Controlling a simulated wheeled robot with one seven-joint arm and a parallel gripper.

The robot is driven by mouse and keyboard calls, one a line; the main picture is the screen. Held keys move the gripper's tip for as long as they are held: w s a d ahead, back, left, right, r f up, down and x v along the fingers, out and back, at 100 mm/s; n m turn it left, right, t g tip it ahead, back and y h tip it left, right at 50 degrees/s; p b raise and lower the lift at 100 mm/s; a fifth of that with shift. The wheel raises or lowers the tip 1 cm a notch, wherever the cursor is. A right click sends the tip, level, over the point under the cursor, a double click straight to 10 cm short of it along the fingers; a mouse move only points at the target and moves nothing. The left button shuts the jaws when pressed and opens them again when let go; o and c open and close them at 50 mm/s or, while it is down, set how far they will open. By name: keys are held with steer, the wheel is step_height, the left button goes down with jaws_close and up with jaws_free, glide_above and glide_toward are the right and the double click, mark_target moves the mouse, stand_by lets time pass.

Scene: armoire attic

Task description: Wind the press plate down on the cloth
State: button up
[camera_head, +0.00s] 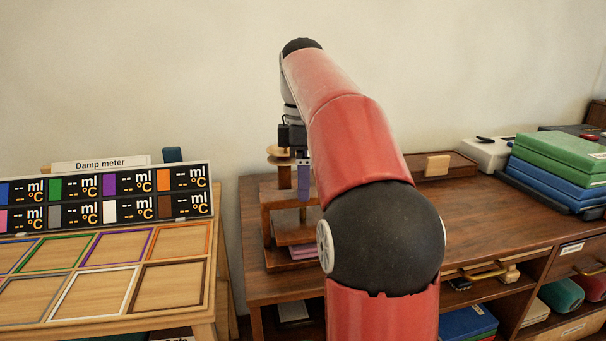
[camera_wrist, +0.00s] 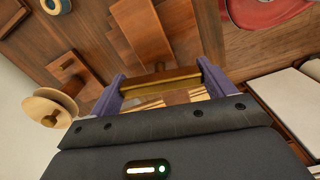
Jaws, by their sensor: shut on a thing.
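The wooden press (camera_head: 279,198) stands at the left end of the brown worktop, partly hidden behind my arm. A pink-lilac cloth (camera_head: 303,251) lies low in it, under a wooden plate (camera_head: 296,232). Whether plate and cloth touch is unclear. A pale round knob (camera_head: 278,155) sits at the top of the press; a similar disc-ended piece shows in the wrist view (camera_wrist: 50,108). My gripper (camera_head: 304,186) is at the upper part of the press. In the wrist view my gripper (camera_wrist: 163,78) has its purple fingers at both ends of a brass-coloured bar (camera_wrist: 165,84), held between them.
A damp meter board (camera_head: 105,195) with coloured frames stands on a table at left. At right are stacked green and blue books (camera_head: 560,165), a white device (camera_head: 487,152) and a wooden tray (camera_head: 440,165). The worktop right of my arm is clear (camera_head: 490,215).

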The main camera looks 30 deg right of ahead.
steer(key=m, duration=1.6)
steer(key=shift+r, duration=0.1)
steer(key=m, duration=0.4)
steer(key=shift+m, duration=0.3)
steer(key=m, duration=0.3)
steer(key=shift+m, duration=0.4)
steer(key=m, duration=0.4)
steer(key=shift+m, duration=1.8)
steer(key=shift+m, duration=0.3)
